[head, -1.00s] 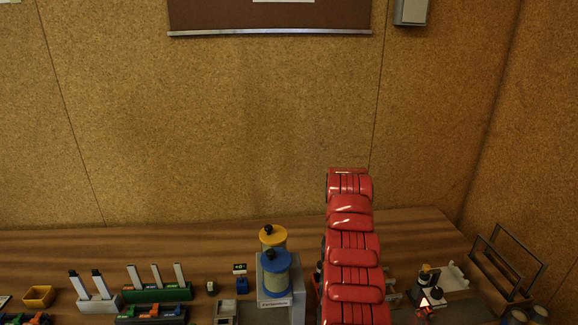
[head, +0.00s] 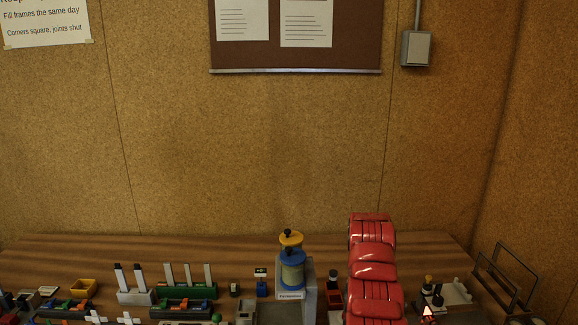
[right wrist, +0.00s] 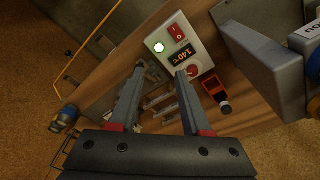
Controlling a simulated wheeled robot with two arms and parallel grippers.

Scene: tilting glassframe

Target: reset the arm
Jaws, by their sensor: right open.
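My right arm (head: 374,270) shows in the head view as red ridged links over the right part of the bench; its gripper is hidden there. In the right wrist view my right gripper (right wrist: 160,73) is open, with two grey fingers apart and nothing seen held. Beyond the fingertips is a white control box (right wrist: 172,52) with a lit display, a red switch and a pale green light. My left gripper is in neither view.
A grey stand (head: 309,285) with a yellow-topped blue cylinder (head: 292,272) stands left of my arm. Wire frames (head: 505,277) stand at the right end.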

